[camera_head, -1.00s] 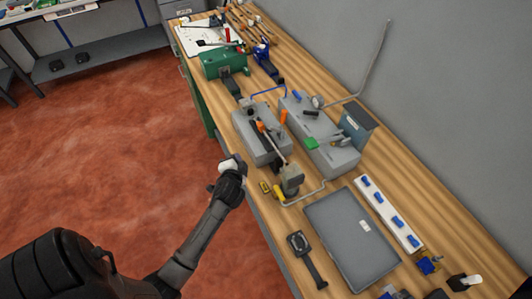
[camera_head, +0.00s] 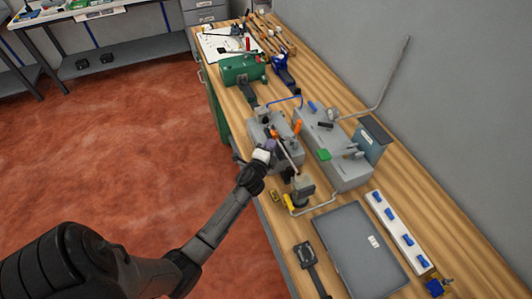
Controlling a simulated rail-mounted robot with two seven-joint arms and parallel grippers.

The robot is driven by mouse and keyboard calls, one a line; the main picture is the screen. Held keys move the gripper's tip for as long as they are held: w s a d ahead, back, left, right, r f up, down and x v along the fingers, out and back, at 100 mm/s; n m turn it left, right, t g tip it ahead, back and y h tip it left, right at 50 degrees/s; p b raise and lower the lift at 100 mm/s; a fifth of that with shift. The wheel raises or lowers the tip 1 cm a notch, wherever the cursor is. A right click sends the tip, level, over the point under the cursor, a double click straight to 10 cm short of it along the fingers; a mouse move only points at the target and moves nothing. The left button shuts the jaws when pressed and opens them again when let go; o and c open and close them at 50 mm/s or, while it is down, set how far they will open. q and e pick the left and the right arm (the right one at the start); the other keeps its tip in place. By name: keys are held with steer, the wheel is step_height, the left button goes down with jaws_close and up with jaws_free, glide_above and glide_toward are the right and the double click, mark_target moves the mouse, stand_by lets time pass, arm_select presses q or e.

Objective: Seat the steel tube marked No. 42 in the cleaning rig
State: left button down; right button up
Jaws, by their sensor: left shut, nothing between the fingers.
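My left gripper (camera_head: 265,151) is at the bench's near edge, in front of the near grey block (camera_head: 289,157). It looks shut and empty, though its fingertips are small and partly hidden. A thin metal rod (camera_head: 285,152) slants across that block beside orange-handled parts (camera_head: 298,128). A longer grey unit (camera_head: 337,162) behind it carries a green piece and small fittings. A bent grey tube (camera_head: 392,80) rises from the far side of this unit. No marking is readable, so I cannot tell which tube is No. 42 or which unit is the cleaning rig. My right gripper is not in view.
A bent pipe assembly with a yellow part (camera_head: 291,202) is close to my arm. A flat grey case (camera_head: 358,250), a white strip with blue pieces (camera_head: 400,232) and a black tool (camera_head: 307,256) lie nearer. A green machine (camera_head: 240,70) stands farther back. Red floor is clear at left.

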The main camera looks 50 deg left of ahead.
mark_target(274, 134)
arm_select(q)
steer(key=shift+x, duration=1.3)
steer(key=shift+a, duration=0.1)
steer(key=a, duration=0.1)
steer(key=w+a, duration=0.1)
steer(key=shift+a+b, duration=0.3)
steer(key=shift+a, duration=0.1)
steer(key=shift+d, duration=0.1)
steer(key=shift+s, duration=0.1)
